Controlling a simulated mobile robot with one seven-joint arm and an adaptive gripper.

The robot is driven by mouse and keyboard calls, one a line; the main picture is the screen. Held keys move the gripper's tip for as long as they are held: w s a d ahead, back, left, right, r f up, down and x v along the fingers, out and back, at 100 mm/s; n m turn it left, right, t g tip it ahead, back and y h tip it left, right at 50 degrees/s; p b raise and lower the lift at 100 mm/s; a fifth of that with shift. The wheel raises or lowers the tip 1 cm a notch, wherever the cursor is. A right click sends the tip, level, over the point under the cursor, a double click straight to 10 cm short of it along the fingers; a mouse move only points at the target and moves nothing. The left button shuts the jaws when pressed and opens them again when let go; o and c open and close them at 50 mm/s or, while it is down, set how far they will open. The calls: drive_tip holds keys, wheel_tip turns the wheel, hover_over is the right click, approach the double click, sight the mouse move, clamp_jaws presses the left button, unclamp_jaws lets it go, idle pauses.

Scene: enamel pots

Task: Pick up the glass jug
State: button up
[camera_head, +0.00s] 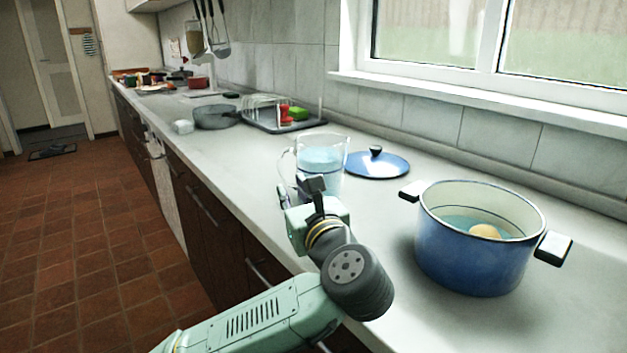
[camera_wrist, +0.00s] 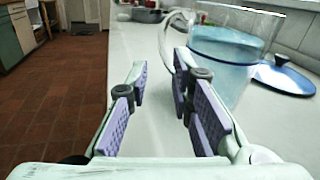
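The glass jug (camera_head: 322,158) stands upright on the counter, partly filled with pale blue liquid, its handle on the left. My gripper (camera_head: 313,184) is in front of it in the head view and hides part of its lower side. In the wrist view my gripper (camera_wrist: 159,68) is open, with its purple-padded fingers apart. There the jug (camera_wrist: 228,62) lies ahead and to the right. Its clear handle (camera_wrist: 165,40) shows just beyond the gap, closer to the right finger, which hides its lower end. I cannot tell whether they touch.
A blue pot (camera_head: 470,262) with liquid and a round yellowish item stands at right. A blue lid (camera_head: 385,166) lies behind the jug. A grey pan (camera_head: 214,118) and dark tray (camera_head: 262,124) are farther back. The counter's left edge drops to the tiled floor.

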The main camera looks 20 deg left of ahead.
sight(280, 168)
drive_tip(key=p+x, duration=0.1)
drive_tip(key=x, duration=0.7)
drive_tip(key=shift+w+d+r+p, duration=0.1)
drive_tip(key=shift+w+r+p, duration=0.15)
drive_tip(key=shift+p, duration=0.1)
drive_tip(key=shift+c, duration=0.6)
clamp_jaws()
drive_tip(key=shift+s+r, duration=0.1)
